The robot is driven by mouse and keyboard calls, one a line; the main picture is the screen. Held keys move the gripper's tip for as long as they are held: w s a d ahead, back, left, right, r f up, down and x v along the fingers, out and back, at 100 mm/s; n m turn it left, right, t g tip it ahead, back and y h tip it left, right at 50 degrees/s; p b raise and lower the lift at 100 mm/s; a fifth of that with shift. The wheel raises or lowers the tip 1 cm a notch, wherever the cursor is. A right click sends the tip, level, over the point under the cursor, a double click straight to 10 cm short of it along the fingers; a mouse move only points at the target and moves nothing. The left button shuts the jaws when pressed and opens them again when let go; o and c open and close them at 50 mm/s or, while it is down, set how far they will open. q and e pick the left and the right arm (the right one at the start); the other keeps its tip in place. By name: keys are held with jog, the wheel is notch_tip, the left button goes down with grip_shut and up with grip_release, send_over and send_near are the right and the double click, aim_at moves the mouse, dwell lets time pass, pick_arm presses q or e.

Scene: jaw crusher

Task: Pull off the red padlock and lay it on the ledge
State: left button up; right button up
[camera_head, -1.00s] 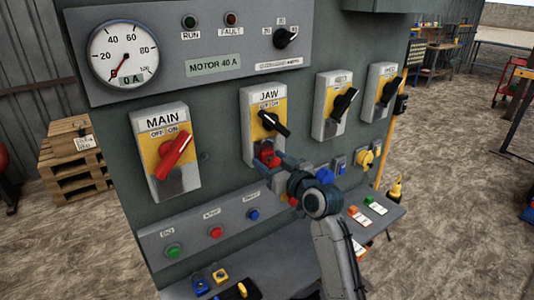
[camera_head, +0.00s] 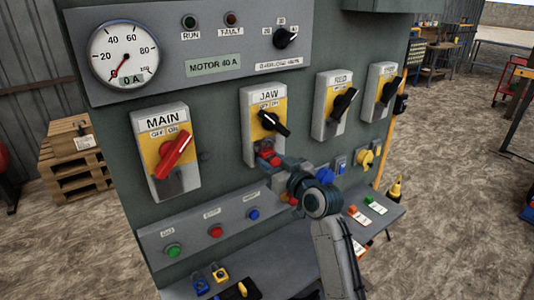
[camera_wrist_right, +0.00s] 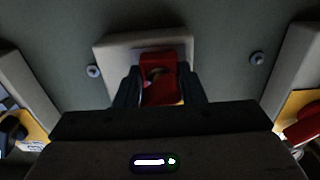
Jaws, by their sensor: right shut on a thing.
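The red padlock (camera_head: 267,157) is at the lower end of the yellow-faced JAW switch (camera_head: 249,128) on the grey-green cabinet. My right gripper (camera_head: 272,163) is shut on it from the front. In the right wrist view, the red padlock (camera_wrist_right: 158,68) sits between the two dark fingers (camera_wrist_right: 159,88), in front of the pale switch plate (camera_wrist_right: 112,58). I cannot tell whether its shackle is still through the switch. The ledge (camera_head: 272,247) runs along the cabinet below. My left gripper is not in view.
A blue padlock (camera_head: 200,287) and a yellow padlock (camera_head: 220,274) are at the ledge's near-left part. Tags (camera_head: 376,205) and a yellow bottle (camera_head: 396,188) are at its right. The MAIN switch (camera_head: 153,122) has a red handle. The button panel (camera_head: 185,236) juts out above the ledge.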

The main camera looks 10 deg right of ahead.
dwell(0.7)
jog(key=shift+p+v, duration=0.7)
jog(key=shift+v, duration=1.9)
